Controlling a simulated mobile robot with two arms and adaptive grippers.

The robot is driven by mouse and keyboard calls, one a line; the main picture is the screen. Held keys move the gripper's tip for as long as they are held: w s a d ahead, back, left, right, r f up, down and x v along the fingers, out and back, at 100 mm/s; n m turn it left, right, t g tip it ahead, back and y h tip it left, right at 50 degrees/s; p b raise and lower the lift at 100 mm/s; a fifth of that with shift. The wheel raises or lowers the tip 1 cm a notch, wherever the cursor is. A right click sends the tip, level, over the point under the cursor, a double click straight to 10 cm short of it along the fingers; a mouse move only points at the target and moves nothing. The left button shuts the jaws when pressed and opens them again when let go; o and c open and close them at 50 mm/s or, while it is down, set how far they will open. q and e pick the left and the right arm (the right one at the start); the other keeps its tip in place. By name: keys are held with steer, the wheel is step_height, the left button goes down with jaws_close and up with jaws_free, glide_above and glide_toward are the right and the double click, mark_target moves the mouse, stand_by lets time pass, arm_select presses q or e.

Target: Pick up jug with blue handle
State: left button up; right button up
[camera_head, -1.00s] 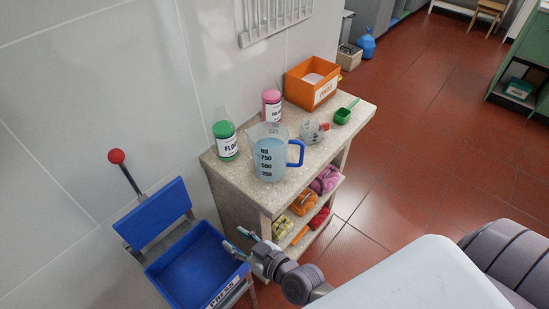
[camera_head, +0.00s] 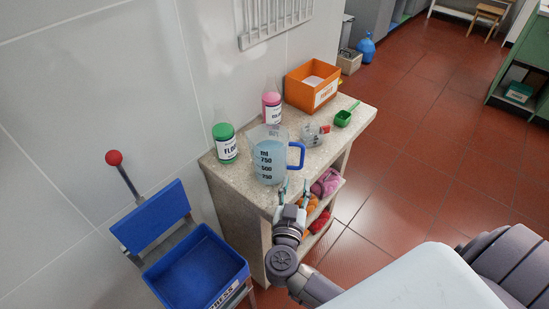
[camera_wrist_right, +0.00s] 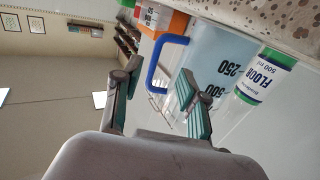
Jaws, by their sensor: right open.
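The jug (camera_head: 268,158) is clear with dark measuring marks and a blue handle (camera_head: 298,155). It stands upright on the stone-topped stand, with its handle toward the right. My right gripper (camera_head: 293,185) is open and empty, just in front of the stand's front edge, below and nearer than the handle. In the right wrist view the jug (camera_wrist_right: 222,58) and its blue handle (camera_wrist_right: 160,65) appear beyond the open fingers (camera_wrist_right: 160,90), with a gap between. My left gripper is not in view.
A green-capped bottle (camera_head: 226,148) stands left of the jug and a pink-capped one (camera_head: 272,108) behind it. A glass vessel (camera_head: 310,136), green scoop (camera_head: 343,117) and orange box (camera_head: 307,88) are to the right and back. A blue press (camera_head: 195,275) stands at lower left.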

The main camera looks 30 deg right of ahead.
mark_target(301, 163)
steer(key=x, duration=0.3)
steer(key=shift+w+d, duration=0.2)
steer(key=shift+x, duration=2.65)
steer(key=shift+s+d+r, duration=0.1)
steer(key=shift+s+d, duration=0.05)
jaws_close()
steer(key=shift+r, duration=0.1)
